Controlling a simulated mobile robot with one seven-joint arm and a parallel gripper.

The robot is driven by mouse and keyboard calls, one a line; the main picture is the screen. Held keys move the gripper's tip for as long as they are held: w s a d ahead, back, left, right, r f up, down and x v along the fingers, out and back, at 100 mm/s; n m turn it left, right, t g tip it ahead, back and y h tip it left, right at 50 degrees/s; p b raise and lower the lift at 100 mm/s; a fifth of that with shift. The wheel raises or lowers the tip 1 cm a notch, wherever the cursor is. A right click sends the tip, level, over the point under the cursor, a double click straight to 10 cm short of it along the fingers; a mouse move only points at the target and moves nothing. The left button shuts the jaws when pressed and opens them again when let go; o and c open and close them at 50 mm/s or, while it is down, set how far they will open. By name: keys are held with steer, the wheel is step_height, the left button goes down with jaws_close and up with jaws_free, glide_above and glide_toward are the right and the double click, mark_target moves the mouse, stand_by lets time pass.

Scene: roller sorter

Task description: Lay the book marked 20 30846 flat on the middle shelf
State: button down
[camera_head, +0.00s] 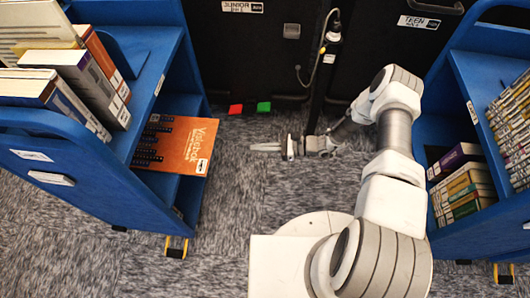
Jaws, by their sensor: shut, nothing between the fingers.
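An orange book (178,143) lies flat on a shelf (181,104) below the top of the left blue cart (75,185). It sticks out a little past the shelf's right edge. A small white label shows on its cover, but I cannot read its number, so I cannot tell whether it is the book marked 20 30846. A further blue shelf shows below it. My gripper (256,147) is over the carpet between the carts, to the right of the orange book and apart from it. It points left, and its fingers are shut and empty.
Several books (58,98) lean on the left cart's top. A right blue cart (470,75) holds rows of books (463,182). Dark bins (258,50) labelled JUNIOR and TEEN stand behind, with a black post (323,75) between. Carpet (225,215) is clear between the carts.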

glide_toward(194, 144)
stand_by(0.7)
steer(key=shift+b+x, duration=1.15)
steer(key=shift+x, duration=3.65)
steer(key=f+p+v, duration=0.1)
steer(key=f+v, duration=0.1)
steer(key=v, duration=0.9)
steer(key=shift+d, duration=0.7)
steer(key=shift+f, duration=0.1)
